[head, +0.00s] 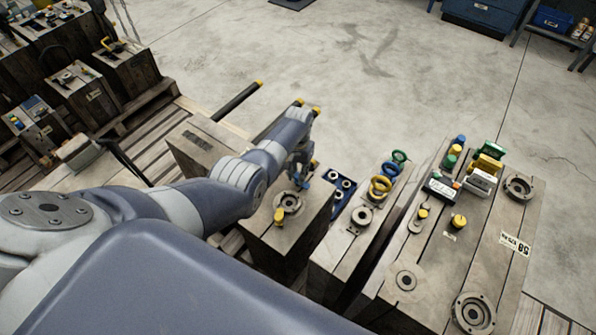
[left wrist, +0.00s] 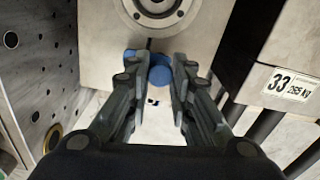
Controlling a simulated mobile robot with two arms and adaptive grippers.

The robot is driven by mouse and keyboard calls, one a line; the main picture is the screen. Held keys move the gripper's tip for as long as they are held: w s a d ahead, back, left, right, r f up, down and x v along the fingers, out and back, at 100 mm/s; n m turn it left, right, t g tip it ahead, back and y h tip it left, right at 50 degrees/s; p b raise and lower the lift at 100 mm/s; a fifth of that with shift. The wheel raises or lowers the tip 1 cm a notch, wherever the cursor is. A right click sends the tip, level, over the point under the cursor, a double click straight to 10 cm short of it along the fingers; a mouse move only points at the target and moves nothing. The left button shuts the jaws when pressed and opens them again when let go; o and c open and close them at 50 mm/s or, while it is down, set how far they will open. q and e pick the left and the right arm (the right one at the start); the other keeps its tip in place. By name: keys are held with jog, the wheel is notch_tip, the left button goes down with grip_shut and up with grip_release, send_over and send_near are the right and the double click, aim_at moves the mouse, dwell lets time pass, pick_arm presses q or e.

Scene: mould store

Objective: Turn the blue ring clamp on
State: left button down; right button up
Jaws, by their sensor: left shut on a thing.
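My left gripper (head: 302,178) reaches down at a wooden mould block (head: 262,238) with a round metal flange (head: 288,201) on top. In the left wrist view, the fingers (left wrist: 160,82) are shut on a rounded blue part (left wrist: 160,76), which I take to be the blue ring clamp's handle. Another bit of blue shows beside the left fingertip. The flange (left wrist: 152,8) lies just beyond the fingertips, cut by the picture's top edge. The fingers hide most of the clamp, so its setting cannot be told. My right gripper is out of view.
Green (head: 399,156), blue (head: 390,169) and yellow (head: 380,186) rings stand on the neighbouring block. A yellow knob (head: 279,216) is close to the gripper. A blue tray (head: 342,188) lies between the blocks. Bars with yellow ends (head: 238,101) stick out behind. The concrete floor beyond is open.

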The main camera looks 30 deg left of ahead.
pick_arm(q)
jog(key=m, duration=0.3)
jog(key=shift+m, duration=0.3)
jog(key=m, duration=0.3)
jog(key=shift+m, duration=0.3)
jog(key=m, duration=0.3)
jog(key=shift+m, duration=1.9)
jog(key=c, duration=1.4)
grip_release()
jog(key=shift+w+r, duration=0.1)
jog(key=shift+r, duration=0.05)
